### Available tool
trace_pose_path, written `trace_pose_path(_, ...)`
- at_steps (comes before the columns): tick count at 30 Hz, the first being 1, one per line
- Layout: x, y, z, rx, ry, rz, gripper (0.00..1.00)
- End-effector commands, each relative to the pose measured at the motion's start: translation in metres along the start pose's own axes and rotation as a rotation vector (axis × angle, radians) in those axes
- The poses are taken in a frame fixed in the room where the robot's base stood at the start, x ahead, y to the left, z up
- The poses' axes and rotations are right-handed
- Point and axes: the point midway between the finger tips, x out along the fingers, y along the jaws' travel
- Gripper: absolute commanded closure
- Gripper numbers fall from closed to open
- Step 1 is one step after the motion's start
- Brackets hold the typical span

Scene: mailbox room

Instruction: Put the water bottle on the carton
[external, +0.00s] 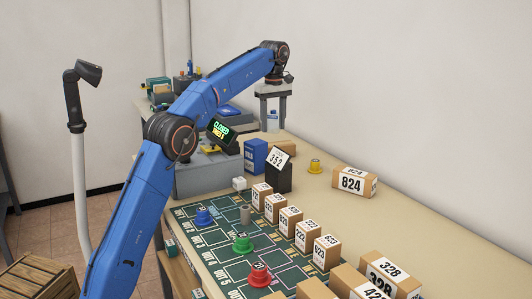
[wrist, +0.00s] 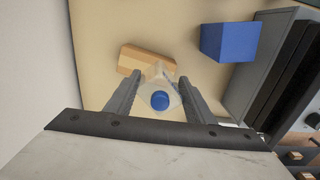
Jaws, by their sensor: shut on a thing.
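My gripper (external: 272,116) hangs over the back of the counter, pointing down, and is shut on the water bottle (external: 273,124). In the wrist view the clear bottle with its blue cap (wrist: 160,101) stands between the two fingers (wrist: 155,88). A tan carton with a lighter band (wrist: 136,60) lies below and just beyond the bottle there. The bottle's lower end overlaps the carton's near edge in that view. I cannot tell whether they touch.
A blue box (wrist: 229,41) stands right of the carton; a blue box (external: 256,155) also shows in the external view beside a black 352 sign (external: 279,170). A grey machine (external: 207,174) stands left of it. Parcel 824 (external: 353,182) lies to the right.

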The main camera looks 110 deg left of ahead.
Motion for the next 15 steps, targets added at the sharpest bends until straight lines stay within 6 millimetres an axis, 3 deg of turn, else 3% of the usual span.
trace_pose_path(15,0.047,-0.002,-0.006,-0.008,0.000,-0.001,0.73)
